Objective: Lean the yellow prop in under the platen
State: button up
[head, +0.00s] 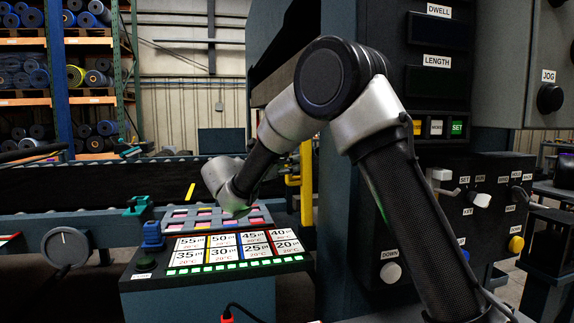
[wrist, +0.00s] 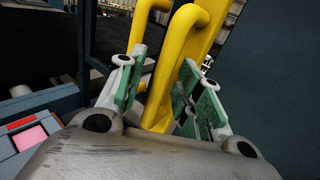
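The yellow prop (head: 306,190) stands upright beside the dark press column, partly hidden by my arm. In the wrist view the prop (wrist: 165,85) is a thick yellow bar with a bent handle, running between the green-padded fingers of my gripper (wrist: 166,98). The fingers are spread to either side of it. A gap shows on the left, and I cannot tell whether the right pads touch it. In the head view my gripper is mostly hidden behind my forearm. The platen is not clearly identifiable; a long tan-grey beam (head: 273,84) sits under the dark upper press body.
A sloped panel of temperature cards (head: 238,250) and a tray of pink pads (head: 200,219) lie below my wrist. Control boxes (head: 470,200) with levers and knobs stand at right. A dark belt bed (head: 90,190) runs left. Racks of rolls stand behind.

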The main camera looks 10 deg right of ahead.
grip_shut()
jog(key=shift+m+g+y, duration=0.5)
jog(key=shift+m+y, duration=0.1)
jog(key=shift+y, duration=0.2)
jog(key=shift+d+r, duration=0.2)
jog(key=shift+d, duration=0.95)
jog(key=shift+d+r, duration=0.2)
jog(key=shift+d, duration=0.9)
grip_release()
jog(key=v, duration=1.2)
